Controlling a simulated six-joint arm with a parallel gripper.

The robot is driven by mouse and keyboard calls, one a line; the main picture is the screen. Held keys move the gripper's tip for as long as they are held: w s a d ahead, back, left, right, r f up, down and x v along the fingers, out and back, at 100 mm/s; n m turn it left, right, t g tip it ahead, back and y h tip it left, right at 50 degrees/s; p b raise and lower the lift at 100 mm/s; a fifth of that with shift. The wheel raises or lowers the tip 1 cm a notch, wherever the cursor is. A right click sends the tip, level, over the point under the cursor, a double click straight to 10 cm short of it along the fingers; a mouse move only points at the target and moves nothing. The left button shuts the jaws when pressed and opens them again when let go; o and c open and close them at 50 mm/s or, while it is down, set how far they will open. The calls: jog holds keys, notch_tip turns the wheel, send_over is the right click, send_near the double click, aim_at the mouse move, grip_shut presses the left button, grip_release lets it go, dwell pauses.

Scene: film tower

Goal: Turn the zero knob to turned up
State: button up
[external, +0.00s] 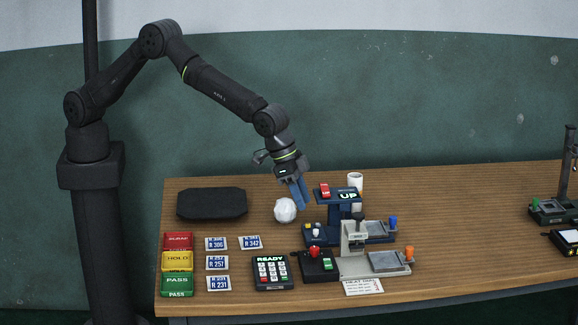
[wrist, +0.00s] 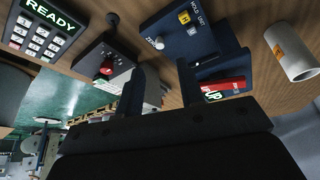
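The zero knob looks to be the small pale knob (external: 316,232) on the front left of the dark blue unit (external: 343,213), beside a yellow button. The wrist view also shows the pale knob (wrist: 155,42) on the blue panel, near a yellow button (wrist: 184,18); its pointer angle is too small to tell. The unit's raised head has a display reading UP (external: 348,195) and a red switch (external: 325,190). My gripper (external: 301,206) is above the table, up and left of the blue unit, pointing down. Its two fingers are apart and empty in the wrist view (wrist: 158,78), not touching the knob.
A READY keypad (external: 272,273), a black box (external: 320,264) with a red knob, and a grey machine (external: 388,262) stand in front. A black tray (external: 211,203) lies left.

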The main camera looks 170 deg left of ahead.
jog(key=v, duration=1)
jog(key=shift+a+f, duration=0.1)
notch_tip(320, 180, down, 4)
jog(key=s+d+m+g+y, duration=0.1)
jog(key=s+m+g, duration=0.1)
jog(key=s+m, duration=0.15)
jog(key=m+t+y, duration=0.3)
jog(key=m+y, duration=0.5)
jog(key=m, duration=2.3)
send_near(315, 230)
jog(key=x, duration=0.7)
jog(key=shift+a+f, duration=0.15)
jog(key=shift+a, duration=0.05)
grip_shut()
